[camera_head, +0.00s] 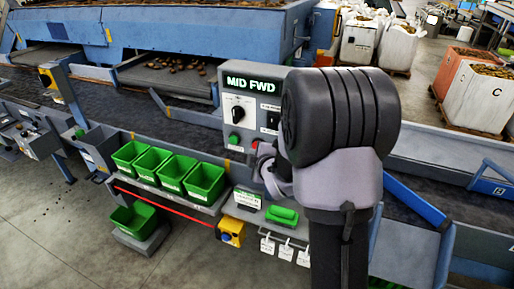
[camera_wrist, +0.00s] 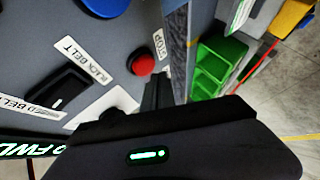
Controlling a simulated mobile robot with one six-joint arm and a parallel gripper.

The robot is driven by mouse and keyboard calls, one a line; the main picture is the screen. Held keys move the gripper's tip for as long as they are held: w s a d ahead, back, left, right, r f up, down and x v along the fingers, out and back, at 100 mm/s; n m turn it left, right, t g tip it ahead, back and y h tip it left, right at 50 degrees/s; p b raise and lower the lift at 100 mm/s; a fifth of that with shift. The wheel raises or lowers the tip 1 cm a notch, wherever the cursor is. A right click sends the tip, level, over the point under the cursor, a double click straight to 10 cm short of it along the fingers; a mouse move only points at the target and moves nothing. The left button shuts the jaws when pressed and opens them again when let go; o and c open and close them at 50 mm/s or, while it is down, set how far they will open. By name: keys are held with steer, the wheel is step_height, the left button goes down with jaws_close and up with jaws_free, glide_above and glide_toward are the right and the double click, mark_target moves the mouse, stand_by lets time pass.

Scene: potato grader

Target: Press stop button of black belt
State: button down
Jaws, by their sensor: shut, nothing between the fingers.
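In the wrist view a round red button (camera_wrist: 142,64) stands out from the grey control panel (camera_wrist: 60,30), beside a white STOP label (camera_wrist: 159,44). A BLACK BELT label (camera_wrist: 84,61) is on the same panel. In the head view the panel (camera_head: 210,112) carries a MID FWD display (camera_head: 251,83), a black knob (camera_head: 237,113) and a green button (camera_head: 234,138). A bit of red (camera_head: 256,143) shows beside my gripper. My gripper (camera_wrist: 155,90) is shut and empty, its tips close to the red button; contact cannot be told. My arm hides the panel's right part.
A blue button (camera_wrist: 105,4) and a black switch (camera_wrist: 66,92) are nearby on the panel. Below the panel, several green bins (camera_head: 206,182) stand on a shelf. A dark belt (camera_head: 110,97) runs behind. Open floor (camera_head: 60,235) is at the lower left.

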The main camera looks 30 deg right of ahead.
steer(key=shift+w+d, duration=0.1)
steer(key=shift+d, duration=0.05)
stand_by(0.7)
steer(key=shift+w+d+b, duration=0.15)
steer(key=shift+d+b, duration=0.05)
steer(key=shift+b, duration=0.15)
steer(key=shift+w+d, duration=0.3)
steer(key=shift+d, duration=0.1)
stand_by(0.6)
steer(key=shift+a+b, duration=0.15)
steer(key=shift+b, duration=0.15)
steer(key=shift+s+a+b, duration=0.55)
